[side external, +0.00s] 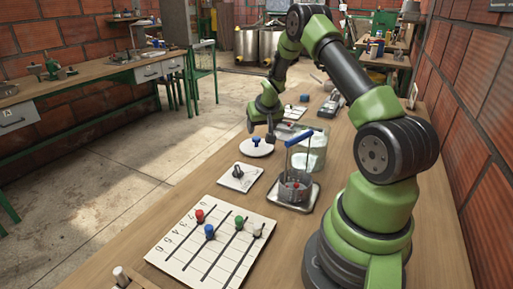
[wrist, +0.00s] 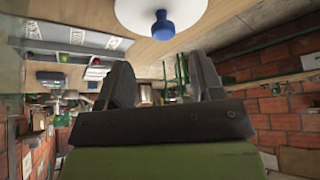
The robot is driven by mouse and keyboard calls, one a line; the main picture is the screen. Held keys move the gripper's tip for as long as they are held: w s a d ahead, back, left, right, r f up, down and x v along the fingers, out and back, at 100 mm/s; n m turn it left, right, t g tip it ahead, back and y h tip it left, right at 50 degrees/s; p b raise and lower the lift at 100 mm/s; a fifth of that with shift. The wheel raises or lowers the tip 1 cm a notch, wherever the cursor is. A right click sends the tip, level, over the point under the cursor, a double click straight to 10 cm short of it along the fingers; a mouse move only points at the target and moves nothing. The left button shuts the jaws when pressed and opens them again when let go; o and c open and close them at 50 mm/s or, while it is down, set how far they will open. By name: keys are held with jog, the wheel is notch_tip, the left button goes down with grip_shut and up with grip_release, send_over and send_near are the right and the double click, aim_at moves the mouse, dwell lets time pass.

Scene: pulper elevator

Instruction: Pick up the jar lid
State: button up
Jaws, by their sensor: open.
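The jar lid (side external: 256,149), a white disc with a blue knob, lies flat on the wooden bench near its left edge. In the wrist view the lid (wrist: 188,14) shows at the top, its blue knob in line with the gap between my fingers. My gripper (side external: 261,130) is open and empty, just above the lid in the side view. Its two dark fingers (wrist: 163,76) are spread apart in the wrist view, and the knob is beyond their tips. Whether a finger touches the knob cannot be told.
A square glass container (side external: 314,158) stands right of the lid. A blue-handled basket (side external: 295,187) on a tray, a white plate with a switch (side external: 245,184), and a lined board with several coloured pegs (side external: 190,262) are nearer the camera. Small devices lie behind.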

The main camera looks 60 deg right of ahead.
aim_at(257, 138)
jog(key=shift+a+x, duration=0.15)
jog(key=shift+x, duration=1.45)
jog(key=shift+a+x, duration=0.15)
jog(key=shift+x, duration=1.5)
jog(key=shift+f, duration=0.1)
jog(key=c, duration=1)
